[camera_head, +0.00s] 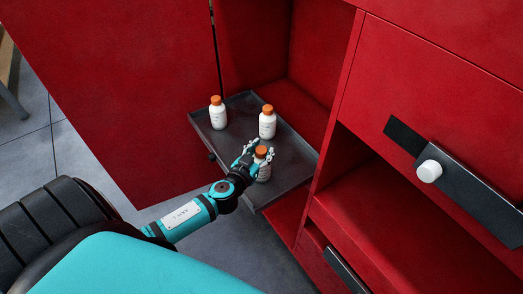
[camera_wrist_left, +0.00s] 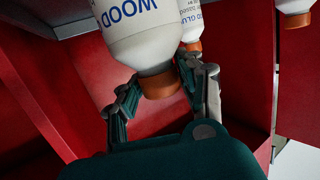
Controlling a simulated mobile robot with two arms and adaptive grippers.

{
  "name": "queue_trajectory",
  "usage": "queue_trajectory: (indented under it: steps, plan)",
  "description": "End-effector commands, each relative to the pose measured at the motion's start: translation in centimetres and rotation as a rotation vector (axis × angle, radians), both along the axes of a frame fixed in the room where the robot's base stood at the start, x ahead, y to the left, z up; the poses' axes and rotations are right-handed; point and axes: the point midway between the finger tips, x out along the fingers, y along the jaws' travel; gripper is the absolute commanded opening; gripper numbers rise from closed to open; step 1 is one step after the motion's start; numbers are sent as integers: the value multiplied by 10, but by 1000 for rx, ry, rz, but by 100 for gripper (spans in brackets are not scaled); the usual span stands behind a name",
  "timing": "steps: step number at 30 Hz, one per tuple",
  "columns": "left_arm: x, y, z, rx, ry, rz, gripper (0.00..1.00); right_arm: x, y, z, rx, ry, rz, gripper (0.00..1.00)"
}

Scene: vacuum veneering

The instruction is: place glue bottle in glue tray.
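Three white glue bottles with orange caps are at the dark glue tray (camera_head: 241,193) inside the red cabinet. One bottle (camera_head: 218,115) stands at the tray's left side and another (camera_head: 267,123) near its back. The third bottle (camera_head: 264,173) is toward the near side, at my left gripper (camera_head: 264,147). In the left wrist view this bottle (camera_wrist_left: 148,48) appears upside down, cap between the two fingers (camera_wrist_left: 160,68). Its body covers the fingertips, so I cannot tell whether they press on it or whether its base touches the tray. My right gripper is out of view.
An open red door (camera_head: 110,90) stands left of the tray. On the right, a cabinet panel divides the tray bay from an open red shelf (camera_head: 390,220). A dark handle with a white knob (camera_head: 429,171) sticks out there. Grey floor lies at left.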

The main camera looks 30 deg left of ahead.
Motion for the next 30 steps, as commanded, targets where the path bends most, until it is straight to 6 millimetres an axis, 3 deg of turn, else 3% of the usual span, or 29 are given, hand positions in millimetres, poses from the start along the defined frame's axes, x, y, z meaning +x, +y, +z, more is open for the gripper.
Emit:
queue_trajectory:
  steps: [4,14,30]
  plan:
    - [0,0,0,0,0,0,57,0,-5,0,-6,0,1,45]
    - [0,0,6,2,-1,0,57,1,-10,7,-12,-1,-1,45]
    - [-99,-12,21,-2,2,0,57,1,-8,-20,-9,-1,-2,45]
